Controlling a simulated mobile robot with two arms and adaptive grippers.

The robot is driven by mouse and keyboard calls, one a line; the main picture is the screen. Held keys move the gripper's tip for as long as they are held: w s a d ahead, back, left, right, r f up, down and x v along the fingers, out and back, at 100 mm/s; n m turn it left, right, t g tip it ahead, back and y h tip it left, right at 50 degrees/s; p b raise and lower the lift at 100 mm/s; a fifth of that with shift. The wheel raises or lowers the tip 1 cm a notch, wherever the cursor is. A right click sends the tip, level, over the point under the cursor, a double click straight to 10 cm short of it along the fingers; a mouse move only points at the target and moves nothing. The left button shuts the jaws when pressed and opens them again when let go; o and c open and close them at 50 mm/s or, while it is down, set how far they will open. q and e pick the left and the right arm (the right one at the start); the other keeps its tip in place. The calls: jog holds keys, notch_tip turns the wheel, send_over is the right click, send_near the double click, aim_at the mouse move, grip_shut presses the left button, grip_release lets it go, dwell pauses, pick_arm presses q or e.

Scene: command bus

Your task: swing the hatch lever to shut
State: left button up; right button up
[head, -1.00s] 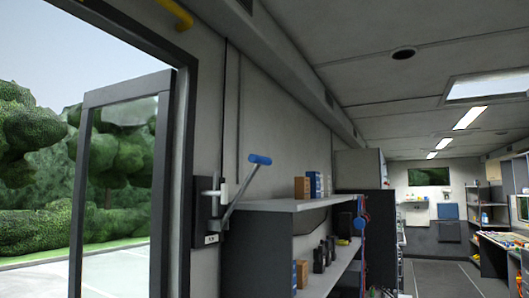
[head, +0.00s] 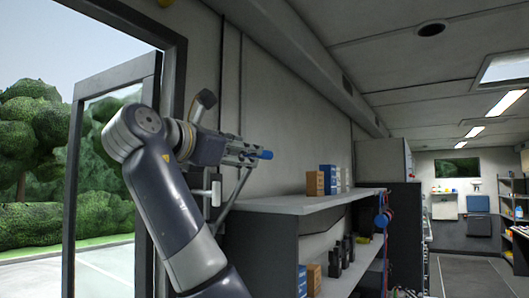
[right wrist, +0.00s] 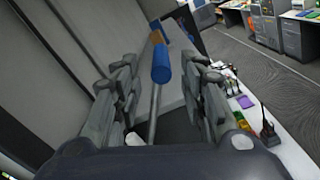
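The hatch lever is a grey rod (head: 238,188) with a blue grip (head: 265,155), slanting up and right from its wall mount beside the open doorway. My right gripper (head: 254,153) is at the grip, its fingers hiding part of it in the head view. In the right wrist view the blue grip (right wrist: 161,66) and the rod (right wrist: 153,112) lie between the spread fingers (right wrist: 163,88), with gaps on both sides. The gripper is open there. My left gripper is not in view.
A grey shelf unit (head: 290,208) with small boxes (head: 315,183) stands right of the lever, close below the gripper. A glazed door frame (head: 75,190) stands open at the left. The aisle (head: 465,275) at the right is clear.

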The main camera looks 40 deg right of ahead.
aim_at(263, 154)
jog(key=p+x, duration=0.2)
jog(key=x, duration=0.3)
jog(key=shift+r, duration=0.15)
jog(key=p+x, duration=0.1)
jog(key=x, duration=0.2)
jog(key=shift+w+d, duration=0.1)
jog(key=shift+d, duration=0.2)
jog(key=shift+a, duration=0.1)
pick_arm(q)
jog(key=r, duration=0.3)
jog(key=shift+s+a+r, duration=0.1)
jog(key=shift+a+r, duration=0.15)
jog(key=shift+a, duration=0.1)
pick_arm(e)
grip_shut()
